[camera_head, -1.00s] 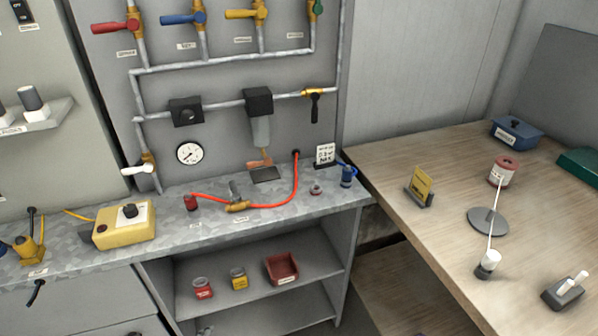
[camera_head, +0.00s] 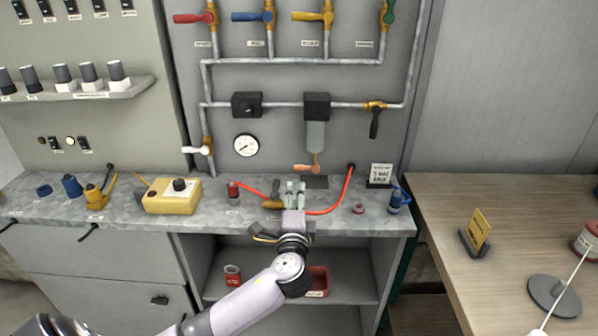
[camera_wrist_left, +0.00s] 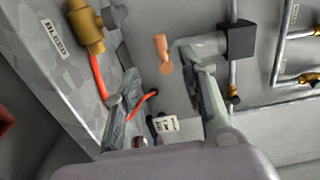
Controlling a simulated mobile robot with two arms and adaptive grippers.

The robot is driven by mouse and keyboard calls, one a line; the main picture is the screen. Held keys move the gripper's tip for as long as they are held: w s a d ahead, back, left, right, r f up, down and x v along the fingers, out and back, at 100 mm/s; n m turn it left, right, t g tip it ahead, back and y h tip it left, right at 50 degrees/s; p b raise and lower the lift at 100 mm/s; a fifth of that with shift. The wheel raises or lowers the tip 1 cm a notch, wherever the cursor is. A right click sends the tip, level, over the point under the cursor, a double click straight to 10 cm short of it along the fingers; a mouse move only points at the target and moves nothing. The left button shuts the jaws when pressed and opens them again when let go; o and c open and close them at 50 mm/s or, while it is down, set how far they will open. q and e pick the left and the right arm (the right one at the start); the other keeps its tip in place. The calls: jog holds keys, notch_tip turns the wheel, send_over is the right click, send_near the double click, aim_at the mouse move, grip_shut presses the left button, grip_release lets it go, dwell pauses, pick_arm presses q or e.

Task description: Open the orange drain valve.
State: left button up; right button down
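The orange drain valve handle (camera_head: 306,168) sticks out to the left at the bottom of the grey filter bowl (camera_head: 315,136), under its black head (camera_head: 317,106). In the left wrist view the orange handle (camera_wrist_left: 163,54) shows beyond and between my fingertips, with the bowl (camera_wrist_left: 203,45) to its right. My left gripper (camera_head: 295,186) is in front of the panel, just below and left of the handle in the head view. In the left wrist view its two fingers (camera_wrist_left: 166,80) stand wide apart with nothing between them. My right gripper is not in view.
A red hose (camera_head: 339,203) curves over the counter (camera_head: 130,207) near the gripper. A brass bleed valve (camera_wrist_left: 86,27) shows at the left in the wrist view. A white sign (camera_head: 380,174) and a blue valve (camera_head: 396,199) stand to the right. A yellow box (camera_head: 172,197) stands to the left.

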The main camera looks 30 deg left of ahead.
aim_at(297, 170)
pick_arm(q)
jog(key=p+x, duration=0.1)
jog(key=x, duration=1)
jog(key=shift+w, duration=0.3)
jog(key=shift+c, duration=0.5)
grip_shut()
